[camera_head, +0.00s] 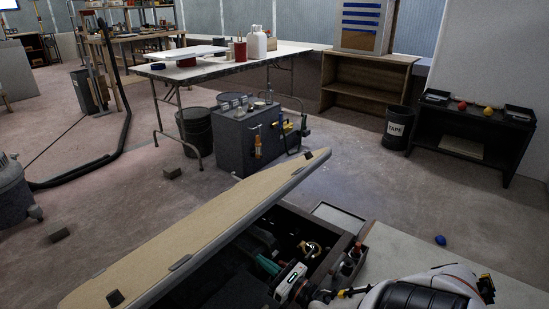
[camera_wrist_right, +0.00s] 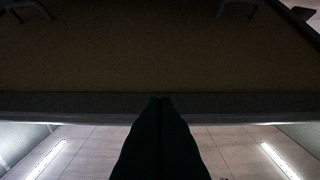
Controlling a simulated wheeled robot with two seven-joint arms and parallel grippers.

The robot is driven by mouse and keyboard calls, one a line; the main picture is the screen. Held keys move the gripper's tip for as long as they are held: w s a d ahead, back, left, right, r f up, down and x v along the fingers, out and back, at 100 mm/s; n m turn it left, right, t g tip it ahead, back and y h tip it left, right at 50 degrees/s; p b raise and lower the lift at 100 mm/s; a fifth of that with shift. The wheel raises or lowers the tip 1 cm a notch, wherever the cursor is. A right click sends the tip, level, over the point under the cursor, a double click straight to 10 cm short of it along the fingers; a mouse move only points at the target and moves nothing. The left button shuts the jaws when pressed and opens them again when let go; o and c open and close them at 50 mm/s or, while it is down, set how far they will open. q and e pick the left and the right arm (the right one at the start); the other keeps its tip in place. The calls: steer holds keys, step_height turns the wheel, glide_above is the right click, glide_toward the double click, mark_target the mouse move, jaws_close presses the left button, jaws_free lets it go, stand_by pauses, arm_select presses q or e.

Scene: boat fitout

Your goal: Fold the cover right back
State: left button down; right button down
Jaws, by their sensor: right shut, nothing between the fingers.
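The cover (camera_head: 200,225) is a long tan panel with a grey edge, tilted up over an open compartment (camera_head: 335,262) in the head view. Its left part runs toward the bottom left of the picture. My right gripper (camera_head: 308,292) is low by the compartment, with my white arm coming in from the bottom right. In the right wrist view the same gripper (camera_wrist_right: 161,101) is a dark, shut pair of fingers. The fingertips overlap the straight edge of a dark brown panel, seemingly the cover (camera_wrist_right: 160,55); I cannot tell whether they touch it. My left gripper does not show.
The compartment holds tools, among them a pale device with a green display (camera_head: 290,281). A light bench top (camera_head: 400,250) with a blue ball (camera_head: 440,240) lies to the right. A grey tool cabinet (camera_head: 240,145) stands beyond the cover. Floor is clear to its right.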

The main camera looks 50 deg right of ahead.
steer(key=w+r, duration=0.3)
steer(key=w, duration=0.3)
steer(key=shift+w+r, duration=0.2)
steer(key=shift+r, duration=0.2)
steer(key=shift+r, duration=0.1)
